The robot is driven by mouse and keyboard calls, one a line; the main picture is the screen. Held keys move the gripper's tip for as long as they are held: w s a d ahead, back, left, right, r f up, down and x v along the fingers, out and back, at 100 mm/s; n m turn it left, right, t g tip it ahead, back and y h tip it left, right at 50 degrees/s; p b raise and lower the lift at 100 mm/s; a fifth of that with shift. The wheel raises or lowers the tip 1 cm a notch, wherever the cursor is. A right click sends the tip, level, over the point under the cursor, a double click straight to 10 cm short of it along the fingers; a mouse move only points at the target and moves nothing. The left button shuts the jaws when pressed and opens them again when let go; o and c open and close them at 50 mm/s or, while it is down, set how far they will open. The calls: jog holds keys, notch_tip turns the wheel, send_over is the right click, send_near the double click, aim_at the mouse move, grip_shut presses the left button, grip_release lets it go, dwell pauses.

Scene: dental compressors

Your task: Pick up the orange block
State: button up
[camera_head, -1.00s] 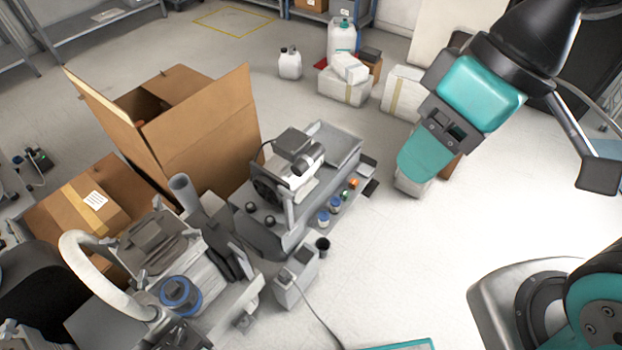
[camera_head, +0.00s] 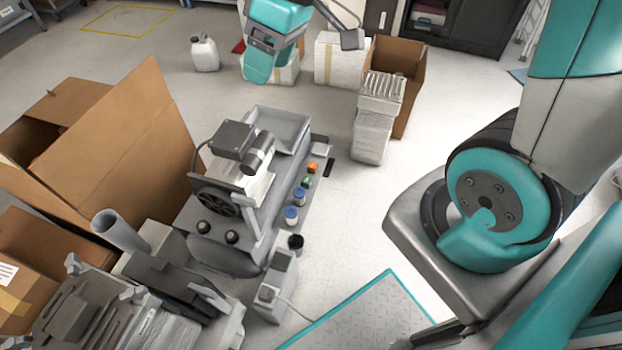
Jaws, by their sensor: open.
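A small orange block (camera_head: 313,167) sits on the grey ledge (camera_head: 322,150) along the right side of the compressor machine (camera_head: 230,205). A small green item (camera_head: 306,182) and blue-capped jars (camera_head: 299,196) stand in line with it, nearer to me. My gripper (camera_head: 259,70) is at the top of the view, beyond the machine in the picture and apart from the block. It is open, and I see nothing held in it. One teal finger shows clearly; the other is mostly hidden.
Open cardboard boxes (camera_head: 110,150) crowd the left. White boxes (camera_head: 372,130) and a brown carton (camera_head: 412,75) stand beyond the machine to the right. A teal-edged mat (camera_head: 365,315) lies in front. The floor right of the ledge is clear.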

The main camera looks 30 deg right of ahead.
jog(key=w+d+f+b, duration=0.3)
jog(key=w+d+f, duration=0.1)
jog(key=f, duration=0.4)
jog(key=w+d+f+t+b, duration=0.1)
jog(key=w+d+f+b, duration=0.25)
jog(key=f, duration=0.35)
jog(key=w+d+f+b, duration=0.3)
jog(key=w+f+b, duration=0.15)
jog(key=f, duration=0.35)
jog(key=t+h+b, duration=0.1)
jog(key=b, duration=0.7)
send_near(311, 164)
jog(key=shift+n, duration=0.4)
jog(key=b+x, duration=0.4)
jog(key=b, duration=0.1)
jog(key=shift+a+f, duration=0.15)
jog(key=b+x, duration=0.3)
jog(key=x, duration=0.3)
jog(key=c, duration=1)
jog(key=shift+r, duration=0.2)
